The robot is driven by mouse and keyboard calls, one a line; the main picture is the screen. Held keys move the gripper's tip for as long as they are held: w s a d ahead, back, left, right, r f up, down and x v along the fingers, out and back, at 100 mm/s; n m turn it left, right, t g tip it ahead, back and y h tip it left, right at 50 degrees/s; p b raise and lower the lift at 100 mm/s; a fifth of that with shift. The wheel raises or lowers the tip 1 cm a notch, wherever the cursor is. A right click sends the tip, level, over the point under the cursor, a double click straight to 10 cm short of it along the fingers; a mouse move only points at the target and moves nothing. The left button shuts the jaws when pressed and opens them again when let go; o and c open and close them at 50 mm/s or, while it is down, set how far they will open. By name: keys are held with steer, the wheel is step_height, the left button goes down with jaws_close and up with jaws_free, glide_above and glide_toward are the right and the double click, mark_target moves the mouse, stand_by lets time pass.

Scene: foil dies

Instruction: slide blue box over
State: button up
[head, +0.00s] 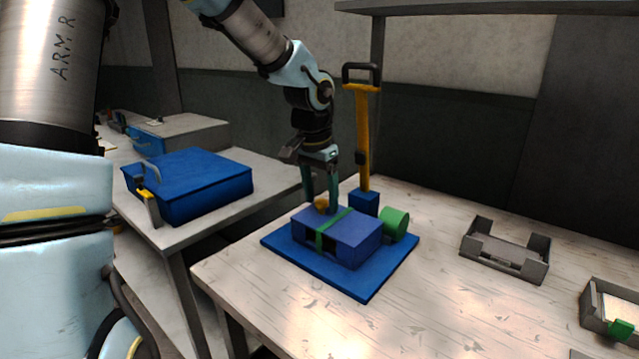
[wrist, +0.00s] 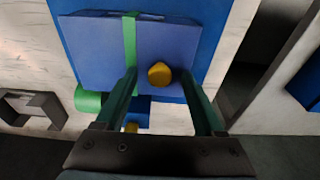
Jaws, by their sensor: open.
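A blue-violet box (head: 350,242) with a green band (head: 328,228) across its top sits on a flat blue base (head: 368,288) on the near table. My gripper (head: 320,206) points down at the knob. In the wrist view its open fingers (wrist: 159,72) lie to either side of the knob, with gaps; I cannot tell how far down they reach. The far side of the box is partly hidden.
A green cylinder (head: 395,224) is at the box's right, and a yellow post (head: 362,140) in a blue block stands behind. Grey trays (head: 503,263) (head: 607,300) lie at the right. A larger blue case (head: 195,185) sits on the left table. The front table area is clear.

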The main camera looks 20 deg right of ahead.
steer(key=shift+f, duration=0.1)
steer(key=shift+c, duration=0.2)
jaws_close()
stand_by(0.4)
